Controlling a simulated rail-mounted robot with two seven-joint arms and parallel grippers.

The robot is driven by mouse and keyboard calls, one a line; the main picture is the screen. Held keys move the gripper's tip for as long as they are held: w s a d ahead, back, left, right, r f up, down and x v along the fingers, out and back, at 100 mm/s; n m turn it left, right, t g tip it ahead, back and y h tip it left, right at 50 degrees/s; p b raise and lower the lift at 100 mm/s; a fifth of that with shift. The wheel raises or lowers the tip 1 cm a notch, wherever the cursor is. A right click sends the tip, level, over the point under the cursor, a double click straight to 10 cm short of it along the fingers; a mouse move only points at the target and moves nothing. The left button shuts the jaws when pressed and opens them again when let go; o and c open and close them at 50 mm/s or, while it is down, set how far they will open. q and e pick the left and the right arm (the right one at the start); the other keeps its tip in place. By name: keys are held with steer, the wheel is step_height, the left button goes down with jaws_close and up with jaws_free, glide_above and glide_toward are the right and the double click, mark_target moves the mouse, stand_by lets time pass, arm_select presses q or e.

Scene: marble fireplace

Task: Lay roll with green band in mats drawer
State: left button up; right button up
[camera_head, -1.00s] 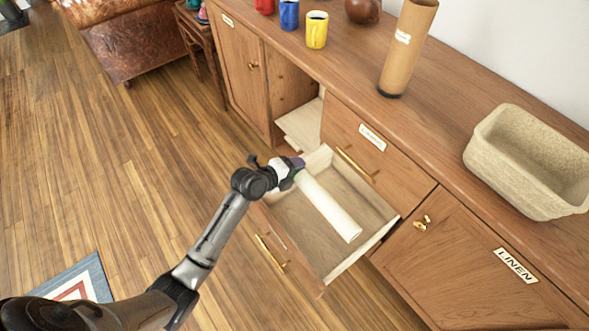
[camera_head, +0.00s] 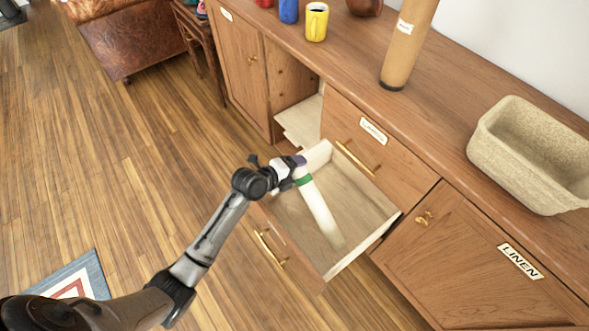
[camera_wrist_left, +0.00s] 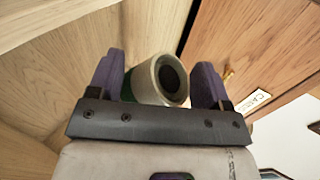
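The white roll with a green band (camera_head: 322,215) lies lengthwise inside the open lower drawer (camera_head: 362,207), its far end blurred. The green band is near the end by my left gripper (camera_head: 296,172). In the left wrist view the roll's open round end (camera_wrist_left: 170,82) sits between the two purple fingers, which are spread wide; part of the green band shows at its side. My left gripper is open around that end, at the drawer's left side. The drawer's front label is hidden from view. My right gripper is not in view.
A closed drawer (camera_head: 352,135) is above the open one. A cupboard labelled LINEN (camera_head: 470,255) stands at right. The counter holds a stone-like basin (camera_head: 530,155), a tall brown tube (camera_head: 408,45), and a yellow mug (camera_head: 316,22). Floor at left is mostly clear.

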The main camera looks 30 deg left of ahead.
arm_select(q)
steer(key=shift+o, duration=0.8)
steer(key=shift+s, duration=0.1)
steer(key=p+v, duration=0.6)
steer(key=v, duration=0.7)
steer(key=shift+s+r, duration=0.2)
steer(key=shift+s, duration=0.05)
steer(key=shift+a, duration=0.1)
